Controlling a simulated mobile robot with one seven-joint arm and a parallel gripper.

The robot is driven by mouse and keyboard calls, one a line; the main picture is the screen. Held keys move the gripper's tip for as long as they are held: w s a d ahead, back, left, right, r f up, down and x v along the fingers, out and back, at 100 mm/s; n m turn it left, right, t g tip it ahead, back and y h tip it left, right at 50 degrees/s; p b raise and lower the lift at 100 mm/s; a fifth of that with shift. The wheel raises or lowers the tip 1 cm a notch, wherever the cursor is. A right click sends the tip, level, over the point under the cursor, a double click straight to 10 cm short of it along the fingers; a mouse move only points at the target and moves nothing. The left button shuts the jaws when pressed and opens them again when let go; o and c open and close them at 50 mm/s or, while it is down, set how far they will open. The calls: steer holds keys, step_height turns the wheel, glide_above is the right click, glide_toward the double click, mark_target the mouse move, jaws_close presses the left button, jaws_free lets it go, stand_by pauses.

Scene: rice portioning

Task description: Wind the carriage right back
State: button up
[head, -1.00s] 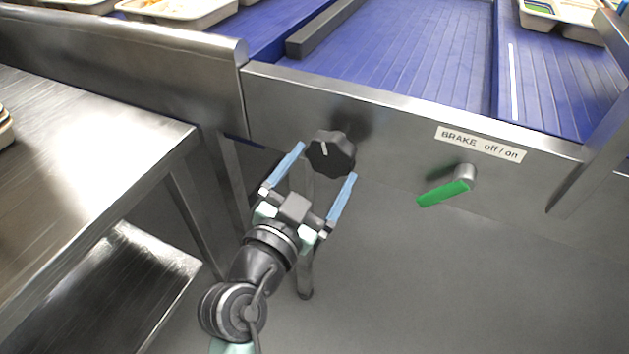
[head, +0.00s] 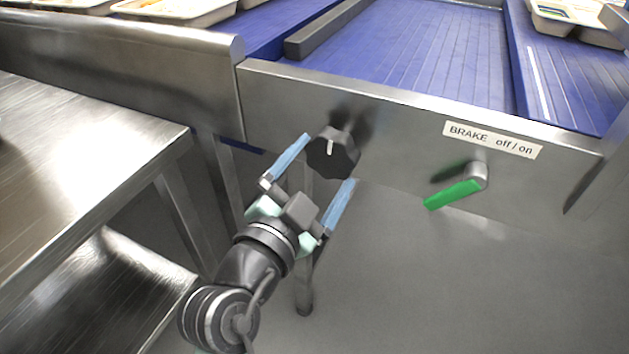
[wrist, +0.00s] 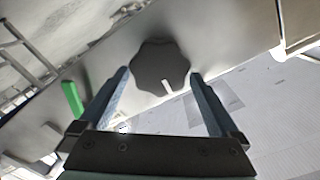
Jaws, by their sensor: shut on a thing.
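A black lobed knob (head: 333,153) with a white mark sits on the steel front panel (head: 400,130). My gripper (head: 332,160) is shut on the knob, one blue finger on each side of it. The wrist view also shows the knob (wrist: 161,66) between the fingertips. The white mark points nearly straight up in the head view. Above the panel is a blue slatted bed (head: 420,50) with a dark grey bar (head: 325,30) across its left part. I cannot tell which part is the carriage.
A green brake lever (head: 453,194) is right of the knob, pointing down and left, under a "BRAKE off / on" label (head: 492,139). It also shows in the wrist view (wrist: 72,98). A steel table (head: 80,140) stands at left. Food trays (head: 180,8) are at the back.

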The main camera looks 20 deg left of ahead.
steer(key=shift+w+d+r+m, duration=0.2)
steer(key=shift+w+r+m, duration=0.1)
steer(key=shift+w+r, duration=0.4)
steer(key=shift+w+f+t+b, duration=0.1)
steer(key=shift+f+t+b, duration=0.1)
steer(key=shift+t+b, duration=0.1)
steer(key=shift+f+m+b, duration=0.1)
steer(key=shift+m+b, duration=0.2)
steer(key=shift+b, duration=0.05)
steer(key=shift+m+b, duration=0.9)
steer(key=shift+b, duration=0.1)
steer(key=shift+m, duration=0.4)
steer(key=o, duration=0.8)
steer(key=shift+w, duration=0.1)
steer(key=shift+s+a+f+b, duration=0.1)
steer(key=shift+s+f+b, duration=0.2)
steer(key=shift+s, duration=0.25)
steer(key=shift+s+a+f+b, duration=0.1)
steer(key=shift+s+f+b, duration=0.15)
steer(key=shift+s, duration=1.4)
